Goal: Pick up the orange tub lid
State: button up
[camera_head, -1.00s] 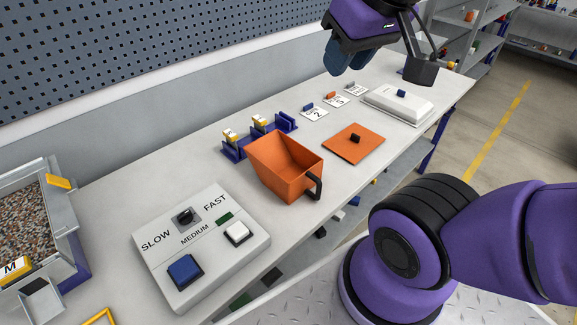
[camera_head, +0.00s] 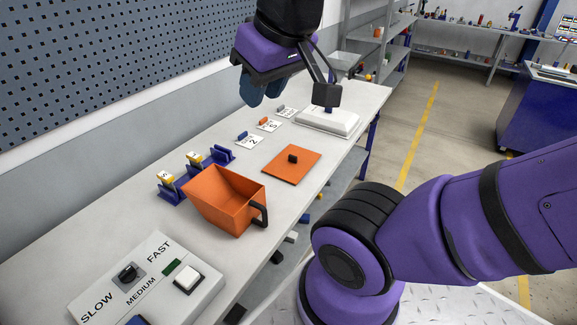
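The orange tub lid (camera_head: 300,171) is a flat orange square with a small dark knob in its middle. It lies flat on the white bench top, behind and right of the open orange tub (camera_head: 229,198), which has a black handle. My gripper (camera_head: 262,92) hangs above the back part of the bench, higher in the picture than the lid and apart from it. Its blue fingers point down and show nothing held. They overlap from this side, so the gap between them cannot be judged.
A white lid with a dark blue knob (camera_head: 328,123) lies farther back. Small numbered cards (camera_head: 249,142) lie left of the orange lid. A blue rack (camera_head: 222,155) stands behind the tub. A control box (camera_head: 148,280) is at the front. A pegboard wall (camera_head: 100,60) bounds the left.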

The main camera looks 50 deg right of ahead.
aim_at(294, 161)
jog(key=l+z, duration=0.1)
jog(key=l, duration=0.8)
jog(key=l+z, duration=0.15)
jog(key=l, duration=0.75)
jog(key=i, duration=0.05)
